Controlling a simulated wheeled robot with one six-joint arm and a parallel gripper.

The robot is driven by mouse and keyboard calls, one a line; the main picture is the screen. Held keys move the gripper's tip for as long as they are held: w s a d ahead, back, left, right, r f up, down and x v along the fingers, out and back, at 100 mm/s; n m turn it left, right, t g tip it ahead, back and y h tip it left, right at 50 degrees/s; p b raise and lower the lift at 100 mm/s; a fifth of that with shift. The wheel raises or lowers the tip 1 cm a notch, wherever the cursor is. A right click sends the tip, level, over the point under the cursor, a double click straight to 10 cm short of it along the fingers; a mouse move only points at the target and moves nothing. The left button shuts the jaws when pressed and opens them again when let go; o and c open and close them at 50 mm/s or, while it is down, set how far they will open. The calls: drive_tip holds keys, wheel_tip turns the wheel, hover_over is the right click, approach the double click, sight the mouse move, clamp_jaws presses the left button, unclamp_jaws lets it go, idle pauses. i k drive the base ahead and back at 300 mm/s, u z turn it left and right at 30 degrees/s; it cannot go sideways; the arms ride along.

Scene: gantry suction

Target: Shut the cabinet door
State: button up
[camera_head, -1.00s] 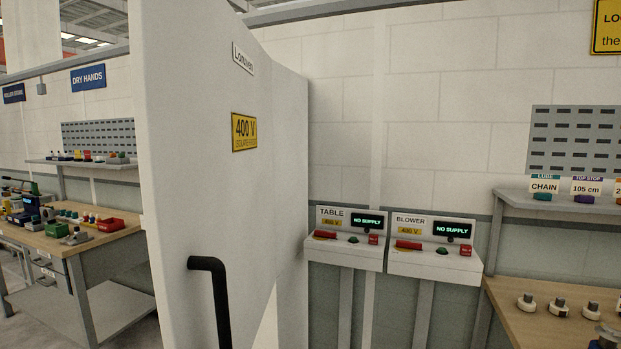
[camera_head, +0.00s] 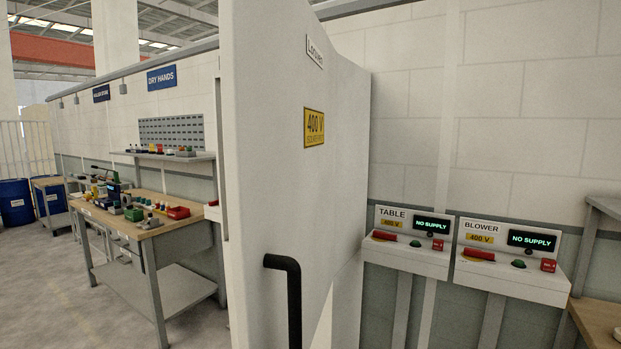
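The cabinet door (camera_head: 290,190) is a tall white panel in the middle of the head view. It stands open, with its near edge toward me on the left. It carries a yellow 400 V sign (camera_head: 314,127) and a name plate (camera_head: 314,51) above it. A black bar handle (camera_head: 292,300) sticks out low on the door and runs past the bottom of the picture. The inside of the cabinet cannot be seen. My gripper is not in view.
Right of the door, the TABLE control box (camera_head: 408,258) and the BLOWER control box (camera_head: 512,280) both read NO SUPPLY. A workbench (camera_head: 140,225) with tools stands at the left. Blue drums (camera_head: 16,203) are farther back. The floor (camera_head: 60,290) at lower left is clear.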

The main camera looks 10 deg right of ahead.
sight(278, 62)
drive_tip(key=z, duration=1.1)
drive_tip(key=k, duration=0.9)
drive_tip(key=u, duration=1.2)
drive_tip(key=i, duration=0.45)
